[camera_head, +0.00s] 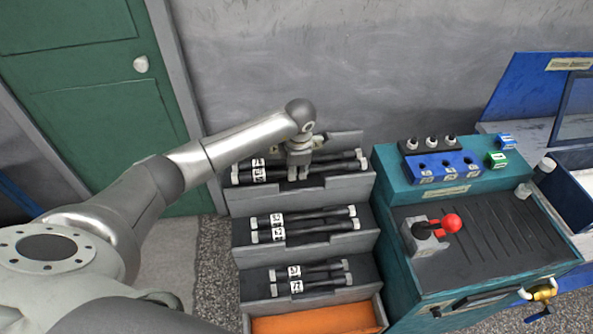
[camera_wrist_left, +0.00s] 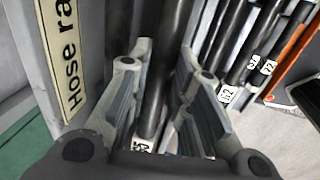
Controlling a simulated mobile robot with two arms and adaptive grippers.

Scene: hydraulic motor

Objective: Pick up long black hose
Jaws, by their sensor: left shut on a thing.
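Two long black hoses with grey end fittings and white number tags lie on the top tier of the stepped hose rack (camera_head: 300,200). My left gripper (camera_head: 299,173) points down over the middle of this tier, shut on one of them, seemingly the front long black hose (camera_head: 335,167). In the left wrist view, the fingers (camera_wrist_left: 160,95) stand on either side of this hose (camera_wrist_left: 172,50), with its white tag below, partly hidden. Another dark hose (camera_wrist_left: 118,35) runs beside it. The held hose still lies at the rack's level. My right gripper is not in view.
Shorter black hoses lie on the middle tier (camera_head: 315,219) and lower tier (camera_head: 315,272), above an orange tray (camera_head: 315,319). A teal workstation (camera_head: 390,180) with a red-knobbed lever (camera_head: 452,223) stands close on the right. A grey wall is behind the rack.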

